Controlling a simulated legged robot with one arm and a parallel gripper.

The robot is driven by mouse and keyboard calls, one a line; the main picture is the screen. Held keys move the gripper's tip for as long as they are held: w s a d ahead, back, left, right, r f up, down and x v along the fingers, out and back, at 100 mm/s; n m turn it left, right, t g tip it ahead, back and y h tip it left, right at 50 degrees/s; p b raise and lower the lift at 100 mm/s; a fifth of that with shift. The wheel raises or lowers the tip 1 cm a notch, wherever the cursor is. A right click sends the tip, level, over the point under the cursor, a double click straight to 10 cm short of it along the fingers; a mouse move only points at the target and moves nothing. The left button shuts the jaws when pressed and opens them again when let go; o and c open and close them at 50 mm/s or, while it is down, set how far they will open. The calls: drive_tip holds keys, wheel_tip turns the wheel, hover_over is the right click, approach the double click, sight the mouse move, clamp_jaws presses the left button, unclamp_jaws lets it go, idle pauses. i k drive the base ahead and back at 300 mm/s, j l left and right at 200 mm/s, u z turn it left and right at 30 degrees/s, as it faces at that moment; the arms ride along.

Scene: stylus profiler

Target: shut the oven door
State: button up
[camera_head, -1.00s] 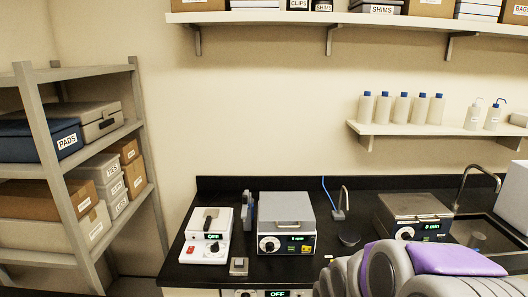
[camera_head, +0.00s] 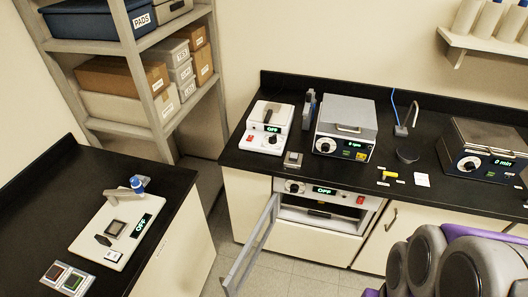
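The oven (camera_head: 345,197) is built in under the black counter, with a dial, a display reading OFF and a red switch on its front panel. Its door (camera_head: 250,248) stands wide open. The door joins the oven's left side and sticks out toward me over the floor, seen nearly edge-on. The oven's inside shows, with a dark item in it that I cannot make out. My arm's grey and purple links fill the lower right corner, right of the oven. My gripper is not in view.
On the counter (camera_head: 240,158) stand several instruments, with small yellow and white items near its front edge. A side bench (camera_head: 60,190) with a white device (camera_head: 88,236) is at left, below a shelf rack (camera_head: 160,112). Tiled floor (camera_head: 290,272) shows between the benches.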

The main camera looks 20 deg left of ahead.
sight(268, 216)
drive_tip(key=j+u, duration=0.1)
drive_tip(key=u, duration=0.35)
drive_tip(key=j+u, duration=0.1)
drive_tip(key=u, duration=0.35)
drive_tip(key=j+u, duration=0.1)
drive_tip(key=u, duration=0.35)
drive_tip(key=j+u, duration=0.1)
drive_tip(key=u, duration=0.35)
drive_tip(key=i+u, duration=0.1)
drive_tip(key=u, duration=0.35)
